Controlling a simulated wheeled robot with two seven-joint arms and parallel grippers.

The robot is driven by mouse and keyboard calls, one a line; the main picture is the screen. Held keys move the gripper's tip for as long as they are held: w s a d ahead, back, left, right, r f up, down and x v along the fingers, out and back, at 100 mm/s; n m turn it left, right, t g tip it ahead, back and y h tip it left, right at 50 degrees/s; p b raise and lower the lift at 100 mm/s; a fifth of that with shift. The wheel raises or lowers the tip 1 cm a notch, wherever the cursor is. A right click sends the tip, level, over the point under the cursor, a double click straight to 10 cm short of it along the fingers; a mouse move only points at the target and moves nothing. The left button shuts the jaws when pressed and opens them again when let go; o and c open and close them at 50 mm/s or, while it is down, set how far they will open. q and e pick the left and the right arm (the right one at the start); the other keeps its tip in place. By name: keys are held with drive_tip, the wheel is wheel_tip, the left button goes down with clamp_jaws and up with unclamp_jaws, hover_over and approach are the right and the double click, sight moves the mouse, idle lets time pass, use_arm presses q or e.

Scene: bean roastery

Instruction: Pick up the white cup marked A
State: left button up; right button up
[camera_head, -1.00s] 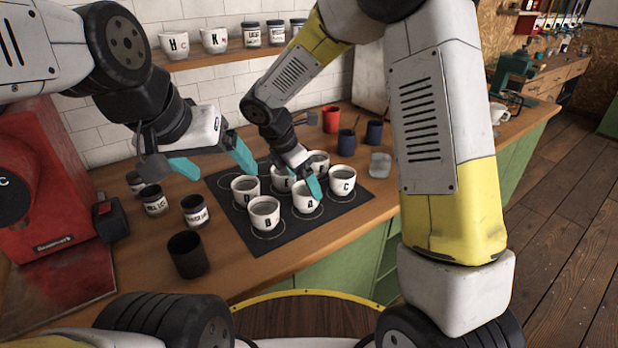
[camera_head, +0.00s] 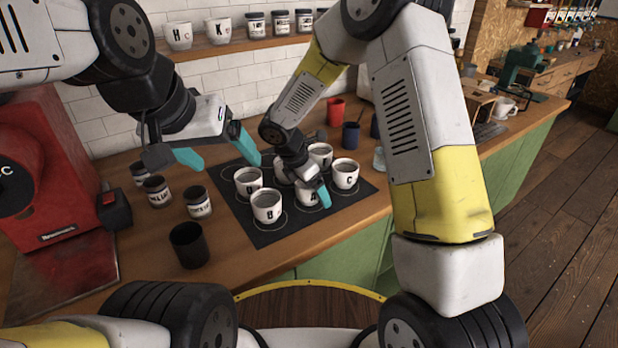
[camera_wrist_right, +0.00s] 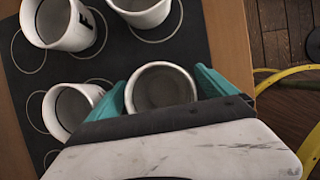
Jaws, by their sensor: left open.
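The white cup marked A (camera_head: 305,198) stands in the front row on a dark mat (camera_head: 267,237), partly hidden by my right gripper (camera_head: 312,188). In the right wrist view the cup (camera_wrist_right: 160,88) sits between the two teal fingers, one close on each side. I cannot tell whether they press on it. No lift off the mat is clear. My left gripper (camera_head: 229,160) is open and empty, above the counter at the mat's back left.
White cups marked B (camera_head: 267,207), D (camera_head: 248,182) and C (camera_head: 345,175) stand close around on the mat. A black cup (camera_head: 189,246) and several jars (camera_head: 198,202) are at left. Red (camera_head: 335,111) and dark blue cups (camera_head: 351,135) stand behind.

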drive_tip(key=shift+r, duration=0.1)
drive_tip(key=c, duration=1.6)
